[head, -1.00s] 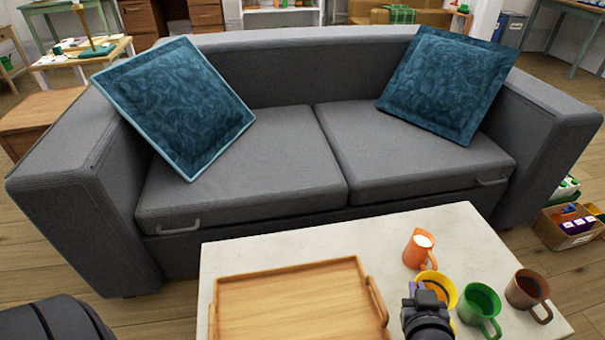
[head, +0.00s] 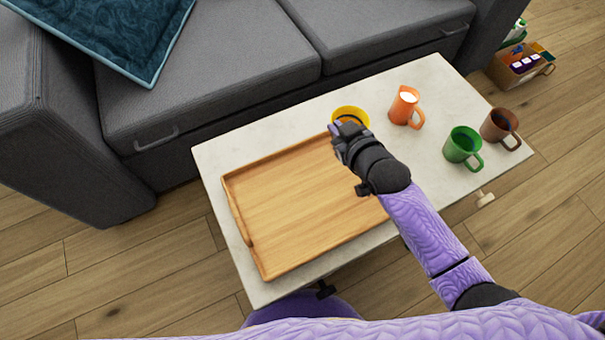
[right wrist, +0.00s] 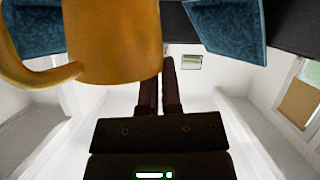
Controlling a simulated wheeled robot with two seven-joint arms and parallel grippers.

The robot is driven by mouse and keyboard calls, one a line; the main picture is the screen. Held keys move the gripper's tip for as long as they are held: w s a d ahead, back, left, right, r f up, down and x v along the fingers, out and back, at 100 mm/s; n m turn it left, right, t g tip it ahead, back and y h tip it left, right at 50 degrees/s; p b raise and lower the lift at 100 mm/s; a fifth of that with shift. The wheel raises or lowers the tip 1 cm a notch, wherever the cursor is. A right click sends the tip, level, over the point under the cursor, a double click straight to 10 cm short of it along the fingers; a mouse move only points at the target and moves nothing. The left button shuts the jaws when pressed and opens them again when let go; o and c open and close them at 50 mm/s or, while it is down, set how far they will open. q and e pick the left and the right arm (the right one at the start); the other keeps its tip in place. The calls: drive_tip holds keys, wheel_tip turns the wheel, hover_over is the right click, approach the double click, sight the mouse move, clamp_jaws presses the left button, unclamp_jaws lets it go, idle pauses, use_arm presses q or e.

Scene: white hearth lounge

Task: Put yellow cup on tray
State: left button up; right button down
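The yellow cup (head: 350,117) is at the far right corner of the wooden tray (head: 245,243), partly hidden by my right gripper. I cannot tell its exact height. My right gripper (head: 346,132) is shut on the cup. In the right wrist view the cup (right wrist: 112,40) fills the upper left with its handle to the left. The gripper's dark fingers (right wrist: 160,85) are close together against it. The tray lies on the pale table, empty where it shows; my right arm covers its right side. My left gripper is not in view.
An orange mug (head: 404,106) stands right of the yellow cup. A green mug (head: 462,146) and a brown mug (head: 498,127) stand farther right on the table (head: 430,90). A grey sofa (head: 230,60) is close behind the table.

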wheel_tip(320, 180, down, 10)
drive_tip(key=b, duration=0.6)
drive_tip(key=shift+r, duration=0.25)
drive_tip(key=shift+d+r, duration=0.1)
drive_tip(key=shift+r, duration=0.25)
drive_tip(key=shift+f, duration=0.1)
drive_tip(key=c, duration=0.8)
unclamp_jaws()
use_arm(q)
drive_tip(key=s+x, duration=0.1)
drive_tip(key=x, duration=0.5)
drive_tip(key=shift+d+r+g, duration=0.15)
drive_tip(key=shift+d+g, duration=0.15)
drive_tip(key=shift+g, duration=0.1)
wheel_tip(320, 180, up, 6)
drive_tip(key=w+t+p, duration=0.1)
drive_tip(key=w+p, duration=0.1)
drive_tip(key=p, duration=0.6)
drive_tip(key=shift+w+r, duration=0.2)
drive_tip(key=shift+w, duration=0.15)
use_arm(e)
drive_tip(key=v, duration=1.2)
